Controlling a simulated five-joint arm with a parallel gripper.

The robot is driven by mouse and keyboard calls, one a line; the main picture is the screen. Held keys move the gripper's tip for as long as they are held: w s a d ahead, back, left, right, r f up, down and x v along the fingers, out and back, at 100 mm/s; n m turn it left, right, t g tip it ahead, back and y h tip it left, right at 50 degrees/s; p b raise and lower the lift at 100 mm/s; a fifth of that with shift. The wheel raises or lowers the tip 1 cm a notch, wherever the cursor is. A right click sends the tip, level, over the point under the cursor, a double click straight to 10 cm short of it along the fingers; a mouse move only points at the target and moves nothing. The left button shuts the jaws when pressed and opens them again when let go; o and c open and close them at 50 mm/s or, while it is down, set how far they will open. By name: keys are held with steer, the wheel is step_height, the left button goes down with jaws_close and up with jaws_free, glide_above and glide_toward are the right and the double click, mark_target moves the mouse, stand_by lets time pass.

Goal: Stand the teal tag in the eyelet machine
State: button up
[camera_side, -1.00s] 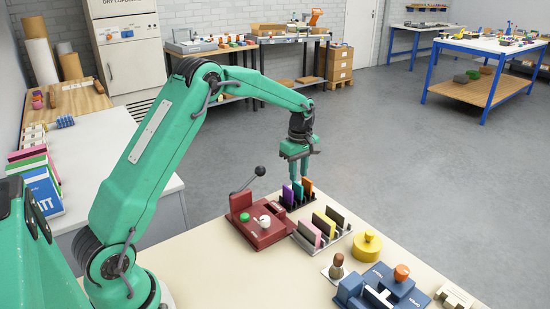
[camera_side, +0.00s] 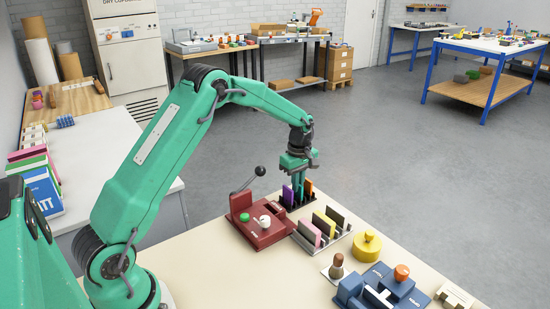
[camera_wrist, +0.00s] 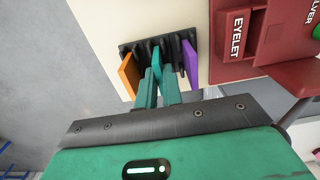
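The teal tag (camera_wrist: 156,57) stands in a black slotted rack (camera_wrist: 127,48), between an orange tag (camera_wrist: 130,74) and a purple tag (camera_wrist: 190,62). My gripper (camera_wrist: 157,80) is low over the rack, its two green fingers at either side of the teal tag. Whether they press on it I cannot tell. In the side view my gripper (camera_side: 298,182) points down at the rack and hides much of the teal tag. The dark red eyelet machine (camera_side: 262,224), with a black-knobbed lever, stands just left of the rack; its labelled edge (camera_wrist: 238,32) shows in the wrist view.
A second rack (camera_side: 322,235) with pink, yellow and dark tags stands nearer the camera. A yellow round pot (camera_side: 366,246), a brown-knobbed stamp (camera_side: 337,268) and a blue fixture (camera_side: 380,290) stand to its right. The cream table (camera_side: 215,262) is clear in front of the machine.

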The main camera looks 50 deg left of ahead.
steer(key=shift+r, duration=0.1)
jaws_close()
steer(key=shift+r, duration=3.65)
steer(key=s+d, duration=0.1)
steer(key=s, duration=1)
steer(key=shift+s+d, duration=0.25)
steer(key=shift+d, duration=0.15)
steer(key=shift+f, duration=0.25)
steer(key=shift+f, duration=2.75)
steer(key=shift+f, duration=0.6)
